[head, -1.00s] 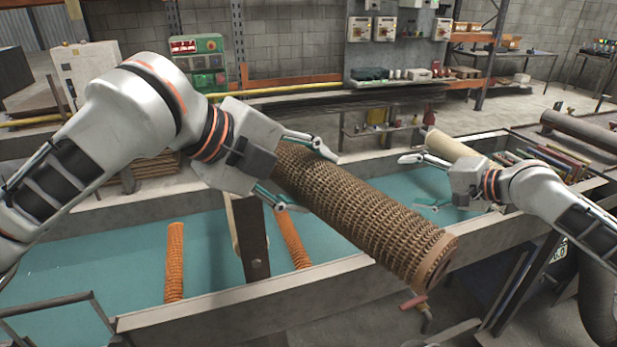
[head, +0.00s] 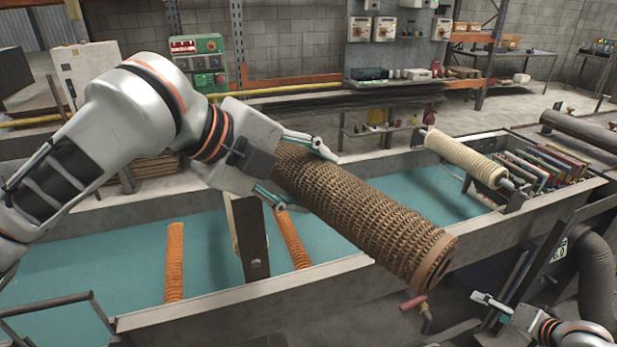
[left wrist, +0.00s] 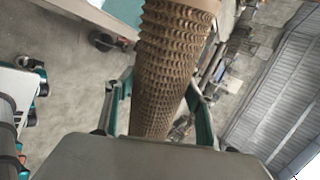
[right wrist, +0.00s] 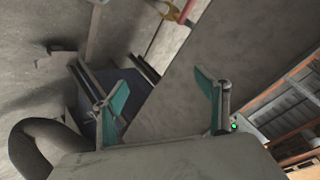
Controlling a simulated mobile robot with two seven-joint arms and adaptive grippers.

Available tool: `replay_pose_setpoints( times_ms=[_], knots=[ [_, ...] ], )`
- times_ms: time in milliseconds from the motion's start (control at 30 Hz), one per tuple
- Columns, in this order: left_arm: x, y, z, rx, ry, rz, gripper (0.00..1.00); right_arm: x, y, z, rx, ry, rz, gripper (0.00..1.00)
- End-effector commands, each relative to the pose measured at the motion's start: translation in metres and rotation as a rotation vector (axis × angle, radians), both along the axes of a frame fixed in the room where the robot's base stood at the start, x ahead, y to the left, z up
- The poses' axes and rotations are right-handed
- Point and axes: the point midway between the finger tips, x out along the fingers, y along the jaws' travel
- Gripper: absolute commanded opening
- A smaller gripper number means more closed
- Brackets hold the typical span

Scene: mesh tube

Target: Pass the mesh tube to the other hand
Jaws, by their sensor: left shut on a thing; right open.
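The mesh tube (head: 375,221) is brown, thick and covered in raised mesh. My left gripper (head: 300,178) is shut on its upper left end and holds it in the air, tilted down to the right above the tank's front wall. In the left wrist view the tube (left wrist: 172,60) passes between the two fingers (left wrist: 160,108). My right gripper (head: 492,308) is open and empty at the lower right, below and to the right of the tube's free end. In the right wrist view its fingers (right wrist: 165,105) are spread with nothing between them.
A long tank with teal inside (head: 90,262) and concrete walls runs below the tube. Orange tubes (head: 174,262) stand in it. A cream roll (head: 465,157) lies on a holder at the right, beside a box of coloured pieces (head: 545,167). A red-handled valve (head: 414,302) is near the tube's free end.

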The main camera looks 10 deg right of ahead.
Motion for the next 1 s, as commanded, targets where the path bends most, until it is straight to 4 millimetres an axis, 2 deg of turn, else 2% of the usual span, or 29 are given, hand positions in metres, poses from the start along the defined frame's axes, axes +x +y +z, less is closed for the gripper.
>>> replay_pose_setpoints(
  times_ms=[33,200,433,600,733,833,1000],
  knots=[
    [0.0,0.0,0.001,-0.002,0.0,0.001,0.2,-0.013,0.018,-0.018,-0.023,0.009,0.034,0.74],
    [0.0,0.0,0.001,-0.002,0.0,0.001,0.2,-0.049,0.078,-0.061,-0.145,0.016,0.178,0.74],
    [0.0,0.0,0.001,-0.002,0.0,0.001,0.2,-0.094,0.173,-0.099,-0.321,-0.002,0.378,0.74],
    [0.0,0.0,0.001,-0.002,0.0,0.001,0.2,-0.12,0.247,-0.109,-0.469,-0.037,0.518,0.74],
    [0.0,0.0,0.001,-0.002,0.0,0.001,0.2,-0.133,0.294,-0.107,-0.582,-0.064,0.605,0.74],
    [0.0,0.0,0.001,-0.002,0.0,0.001,0.2,-0.138,0.32,-0.103,-0.653,-0.08,0.652,0.74],
    [0.0,0.0,0.001,-0.002,0.0,0.001,0.2,-0.141,0.341,-0.097,-0.722,-0.094,0.694,0.74]
  ],
)
